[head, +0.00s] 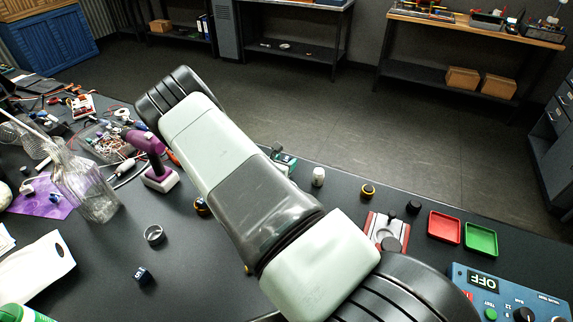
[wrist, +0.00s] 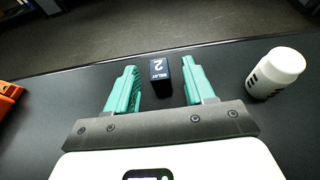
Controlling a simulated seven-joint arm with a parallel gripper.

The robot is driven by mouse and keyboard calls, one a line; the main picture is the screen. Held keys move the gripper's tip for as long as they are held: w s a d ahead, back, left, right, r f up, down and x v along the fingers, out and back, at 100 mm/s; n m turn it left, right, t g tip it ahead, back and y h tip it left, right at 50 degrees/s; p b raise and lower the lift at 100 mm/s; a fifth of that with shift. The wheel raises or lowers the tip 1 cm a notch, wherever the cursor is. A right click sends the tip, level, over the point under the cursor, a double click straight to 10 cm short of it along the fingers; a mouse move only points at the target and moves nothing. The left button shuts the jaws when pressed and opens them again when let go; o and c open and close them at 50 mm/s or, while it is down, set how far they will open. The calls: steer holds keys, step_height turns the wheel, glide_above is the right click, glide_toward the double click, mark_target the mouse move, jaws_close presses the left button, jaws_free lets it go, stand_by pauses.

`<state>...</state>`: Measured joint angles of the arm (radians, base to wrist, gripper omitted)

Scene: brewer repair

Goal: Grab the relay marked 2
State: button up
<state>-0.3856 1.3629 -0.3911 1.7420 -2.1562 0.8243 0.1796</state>
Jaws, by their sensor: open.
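The relay marked 2 (wrist: 160,72) is a small dark block with white lettering, standing on the dark bench near its edge in the wrist view. My gripper (wrist: 159,80) is open, with one teal finger on each side of the relay. Gaps show on both sides, the right one looking narrower. I cannot tell how far down the fingers reach beside it. In the head view my arm hides most of this spot; a bit of teal gripper (head: 285,160) shows beyond the arm.
A white bottle (wrist: 275,73) stands right of my gripper. An orange-red object (wrist: 8,98) is at the left. The head view shows another dark lettered block (head: 142,275), a red tray (head: 444,227), a green tray (head: 481,239) and a blue panel reading OFF (head: 510,292). Clutter fills the left.

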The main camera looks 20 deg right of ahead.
steer(key=shift+x, duration=1.25)
jaws_close()
